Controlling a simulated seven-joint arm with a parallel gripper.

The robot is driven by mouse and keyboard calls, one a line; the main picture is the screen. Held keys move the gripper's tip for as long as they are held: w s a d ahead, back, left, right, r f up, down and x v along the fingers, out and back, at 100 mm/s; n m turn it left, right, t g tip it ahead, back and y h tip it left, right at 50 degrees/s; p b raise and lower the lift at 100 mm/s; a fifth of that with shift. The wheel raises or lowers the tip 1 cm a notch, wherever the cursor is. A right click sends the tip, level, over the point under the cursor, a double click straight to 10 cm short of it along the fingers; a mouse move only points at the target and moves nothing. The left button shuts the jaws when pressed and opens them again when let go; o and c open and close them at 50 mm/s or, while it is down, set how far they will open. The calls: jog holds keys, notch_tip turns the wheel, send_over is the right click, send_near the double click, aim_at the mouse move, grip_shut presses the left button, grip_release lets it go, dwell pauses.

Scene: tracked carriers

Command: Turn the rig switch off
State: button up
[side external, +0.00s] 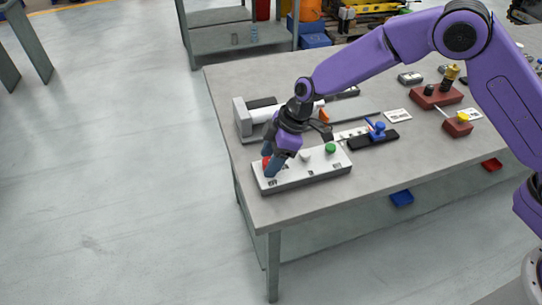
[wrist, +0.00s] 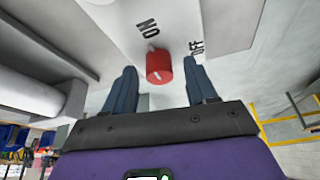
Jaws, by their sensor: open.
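The rig switch is a red rotary knob (wrist: 159,68) on a white panel box (side external: 312,176). In the wrist view its white mark points towards the ON label (wrist: 148,28); the OFF label (wrist: 196,47) is to the right. My gripper (wrist: 162,76) is open, one finger on each side of the knob, with gaps that show in the wrist view. In the side view my gripper (side external: 270,168) points down at the left end of the box, and its fingers hide most of the red knob (side external: 265,162).
The box also carries a green button (side external: 330,148) and a small white knob (side external: 305,155). Behind it are a white cylinder on a grey fixture (side external: 242,122) and a black block with a blue handle (side external: 376,133). The table's front edge is close to the box.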

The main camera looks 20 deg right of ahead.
jog(key=c, duration=1.1)
jog(key=shift+o, duration=0.2)
jog(key=shift+m, duration=0.3)
jog(key=m+t, duration=0.1)
jog(key=m, duration=0.2)
jog(key=shift+s+a+m+t+h, duration=0.1)
jog(key=shift+s+m+t+h, duration=0.05)
jog(key=shift+m+t+h, duration=0.25)
jog(key=m+t+h, duration=0.1)
jog(key=m, duration=0.3)
jog(key=shift+s+a, duration=0.1)
jog(key=m+h, duration=0.1)
jog(key=m, duration=0.3)
jog(key=shift+a+m+t+h, duration=0.1)
jog(key=shift+m+t+h, duration=0.2)
jog(key=shift+t+h, duration=0.1)
jog(key=shift+a+m+h, duration=0.1)
jog(key=shift+m+h, duration=0.8)
jog(key=shift+m, duration=1.6)
